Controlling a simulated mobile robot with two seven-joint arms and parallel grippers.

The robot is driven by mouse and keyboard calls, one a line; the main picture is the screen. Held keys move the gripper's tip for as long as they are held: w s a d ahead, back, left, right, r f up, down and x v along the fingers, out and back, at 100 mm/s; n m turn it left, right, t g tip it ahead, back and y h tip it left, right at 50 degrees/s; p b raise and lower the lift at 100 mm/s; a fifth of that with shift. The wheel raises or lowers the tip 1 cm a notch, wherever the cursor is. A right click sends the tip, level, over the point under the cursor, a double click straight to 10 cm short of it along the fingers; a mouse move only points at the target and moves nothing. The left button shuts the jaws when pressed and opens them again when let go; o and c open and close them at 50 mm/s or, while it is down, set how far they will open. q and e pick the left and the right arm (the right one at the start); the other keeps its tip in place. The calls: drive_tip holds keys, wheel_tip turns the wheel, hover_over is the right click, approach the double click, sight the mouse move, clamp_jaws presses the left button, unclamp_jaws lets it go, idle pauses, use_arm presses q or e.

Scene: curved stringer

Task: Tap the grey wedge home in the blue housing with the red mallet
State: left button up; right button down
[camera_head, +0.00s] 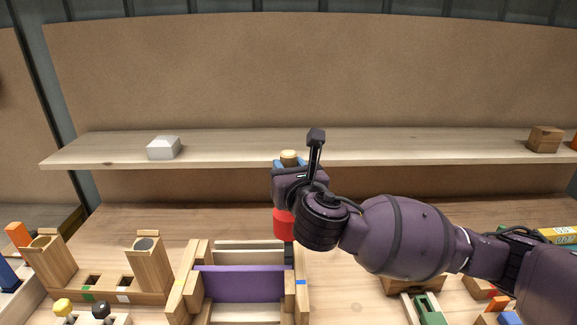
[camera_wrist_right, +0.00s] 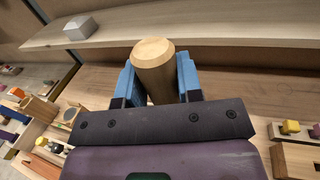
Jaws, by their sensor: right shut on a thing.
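My right gripper (camera_head: 289,168) is shut on the wooden handle (camera_wrist_right: 152,62) of the red mallet, which stands upright between the blue finger pads in the right wrist view. The mallet's red head (camera_head: 284,223) shows below the gripper in the head view. A narrow dark grey piece (camera_head: 289,254) shows just under the head, at the right end of a wooden frame; it may be the grey wedge. I cannot tell whether the head touches it. A small blue patch (camera_head: 301,282) shows on the frame's right side; I cannot make out the blue housing. My left gripper is not in view.
The wooden frame (camera_head: 190,290) holds a purple panel (camera_head: 240,284). A shelf (camera_head: 220,146) runs behind, bearing a white block (camera_head: 164,148) and a brown block (camera_head: 545,140). Wooden slotted blocks (camera_head: 150,265) stand at the left. A green block (camera_head: 430,309) lies at the lower right.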

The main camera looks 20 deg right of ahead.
wheel_tip(320, 180, down, 4)
drive_tip(key=shift+f+b, duration=0.25)
drive_tip(key=shift+b, duration=0.7)
drive_tip(key=shift+r+p, duration=0.5)
drive_tip(key=shift+p, duration=0.05)
wheel_tip(320, 180, up, 4)
drive_tip(key=shift+f+p, duration=0.1)
drive_tip(key=shift+p, duration=1)
